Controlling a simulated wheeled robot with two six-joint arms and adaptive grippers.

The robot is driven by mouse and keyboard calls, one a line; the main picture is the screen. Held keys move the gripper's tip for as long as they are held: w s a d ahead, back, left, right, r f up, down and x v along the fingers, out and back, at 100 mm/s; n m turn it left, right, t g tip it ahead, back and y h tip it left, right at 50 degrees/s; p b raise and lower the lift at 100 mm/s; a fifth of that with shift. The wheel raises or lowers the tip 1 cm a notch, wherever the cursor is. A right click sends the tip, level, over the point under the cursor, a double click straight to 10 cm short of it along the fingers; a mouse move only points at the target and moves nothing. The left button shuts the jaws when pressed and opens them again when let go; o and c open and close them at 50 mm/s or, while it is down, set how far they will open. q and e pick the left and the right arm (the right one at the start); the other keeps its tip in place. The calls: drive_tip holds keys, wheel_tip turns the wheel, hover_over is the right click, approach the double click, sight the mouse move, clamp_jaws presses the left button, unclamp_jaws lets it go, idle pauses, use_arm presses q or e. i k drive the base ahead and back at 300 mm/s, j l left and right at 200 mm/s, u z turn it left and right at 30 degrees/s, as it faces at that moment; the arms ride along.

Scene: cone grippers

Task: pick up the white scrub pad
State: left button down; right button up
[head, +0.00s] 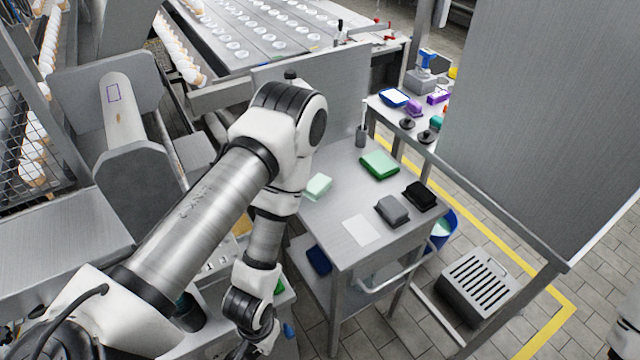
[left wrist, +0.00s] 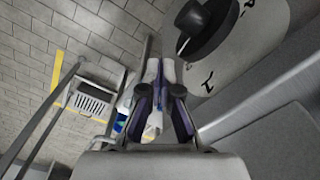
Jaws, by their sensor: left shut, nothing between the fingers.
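A pale, mint-white pad (head: 318,186) lies at the left edge of the grey cart top (head: 335,215), close beside my left arm. A thin flat white square (head: 362,230) lies nearer the cart's front; it looks like a sheet, and I cannot tell for sure which is the white scrub pad. My left gripper is shut and empty; its fingers (left wrist: 160,88) show in the left wrist view, pointing at the floor area. In the head view the left arm hangs left of the cart, its gripper mostly cut off at the bottom edge. My right gripper is not in view.
A green pad (head: 380,164), a grey pad (head: 392,210) and a black pad (head: 420,195) share the cart top. A handled brush (head: 361,135) stands at its back. A metal post and rail (head: 480,195) run on the right. A slotted grey box (head: 478,283) is on the floor.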

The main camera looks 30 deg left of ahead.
sight(320, 184)
drive_tip(key=u, duration=1.5)
drive_tip(key=k+l+z, duration=0.15)
drive_tip(key=l+z, duration=0.2)
drive_tip(key=k+l+z, duration=0.1)
drive_tip(key=l+z, duration=0.2)
